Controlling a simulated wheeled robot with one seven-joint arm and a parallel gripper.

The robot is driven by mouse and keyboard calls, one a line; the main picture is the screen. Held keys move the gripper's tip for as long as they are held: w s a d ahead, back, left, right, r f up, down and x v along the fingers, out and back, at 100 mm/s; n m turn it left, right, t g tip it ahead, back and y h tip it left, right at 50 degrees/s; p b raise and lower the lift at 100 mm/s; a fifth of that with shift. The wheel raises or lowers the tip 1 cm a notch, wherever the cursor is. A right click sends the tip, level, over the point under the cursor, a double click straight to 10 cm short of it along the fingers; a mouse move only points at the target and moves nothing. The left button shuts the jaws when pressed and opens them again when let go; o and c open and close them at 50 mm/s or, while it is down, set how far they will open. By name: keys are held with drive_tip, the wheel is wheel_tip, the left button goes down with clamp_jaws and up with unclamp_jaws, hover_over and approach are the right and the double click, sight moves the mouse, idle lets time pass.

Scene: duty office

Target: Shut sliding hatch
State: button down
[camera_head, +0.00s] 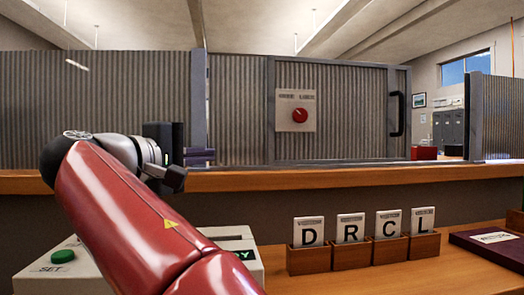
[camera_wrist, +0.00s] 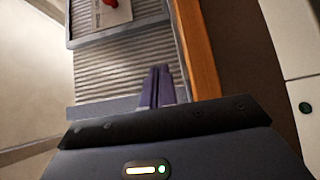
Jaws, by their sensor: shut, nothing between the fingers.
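The sliding hatch (camera_head: 345,118) is a corrugated grey panel in a grey frame above a wooden counter. A black upright handle (camera_head: 397,114) is on its right edge. To the right of that edge is an open gap (camera_head: 437,105) through which a room shows, ending at a grey post (camera_head: 473,117). My gripper (camera_head: 212,156) is at the left, near the grey post and well left of the handle. Its purple fingers are together and empty, also in the wrist view (camera_wrist: 158,86), where the ribbed panel (camera_wrist: 128,60) lies beyond them. The handle is not visible there.
A plate with a red knob (camera_head: 299,115) is on the panel. The wooden counter (camera_head: 330,178) runs below it. A red box (camera_head: 424,153) sits by the gap. Lettered card holders (camera_head: 352,253) and a dark book (camera_head: 492,246) stand on the lower desk, beside a white console (camera_head: 62,268).

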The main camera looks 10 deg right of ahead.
sight(354, 149)
drive_tip(key=x, duration=0.9)
drive_tip(key=shift+w+d+r+p, duration=0.1)
drive_tip(key=shift+w+d+p, duration=0.1)
drive_tip(key=shift+p, duration=0.15)
drive_tip(key=d, duration=0.2)
drive_tip(key=shift+w+d, duration=0.1)
drive_tip(key=shift+d, duration=1)
drive_tip(key=shift+d+b, duration=0.1)
drive_tip(key=shift+b, duration=0.2)
drive_tip(key=d+b, duration=0.1)
drive_tip(key=d, duration=2.1)
